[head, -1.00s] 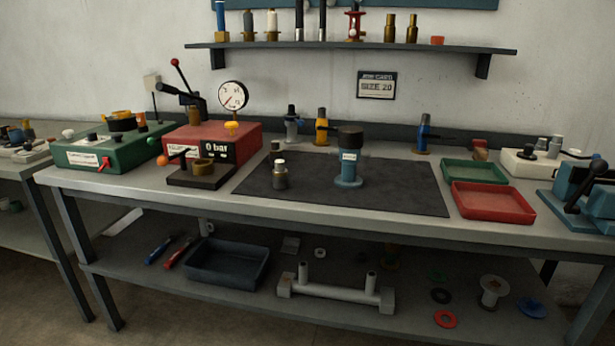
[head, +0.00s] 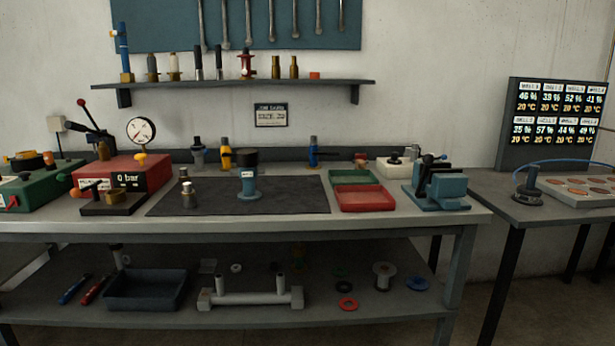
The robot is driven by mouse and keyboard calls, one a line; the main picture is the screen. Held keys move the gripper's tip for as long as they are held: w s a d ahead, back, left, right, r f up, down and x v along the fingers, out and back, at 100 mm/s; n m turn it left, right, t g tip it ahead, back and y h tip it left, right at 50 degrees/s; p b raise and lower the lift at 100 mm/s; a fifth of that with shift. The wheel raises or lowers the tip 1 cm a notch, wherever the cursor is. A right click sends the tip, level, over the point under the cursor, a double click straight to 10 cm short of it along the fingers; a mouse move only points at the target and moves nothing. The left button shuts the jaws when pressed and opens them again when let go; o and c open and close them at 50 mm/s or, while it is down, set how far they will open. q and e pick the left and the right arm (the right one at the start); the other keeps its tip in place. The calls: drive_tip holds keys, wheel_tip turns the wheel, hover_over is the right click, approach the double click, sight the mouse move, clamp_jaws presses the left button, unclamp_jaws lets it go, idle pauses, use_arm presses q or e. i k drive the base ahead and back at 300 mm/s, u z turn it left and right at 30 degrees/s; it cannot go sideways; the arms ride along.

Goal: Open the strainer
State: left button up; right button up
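A blue upright body with a wide dark cap and a small white label, which looks like the strainer (head: 248,187), stands on the dark mat (head: 296,202) in the middle of the workbench. Its cap is on; I cannot read the label. A small grey fitting with a pale top (head: 189,198) stands to its left on the mat. Neither of my grippers is in the head view.
A red pump box (head: 112,168) with a gauge (head: 141,131) stands at the left. A red tray (head: 365,208), a green tray (head: 357,177) and a blue vise (head: 440,188) are at the right. A side table (head: 575,215) stands farther right.

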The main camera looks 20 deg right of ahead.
sight(248, 176)
drive_tip(key=z, duration=0.55)
drive_tip(key=i, duration=0.85)
drive_tip(key=z, duration=0.15)
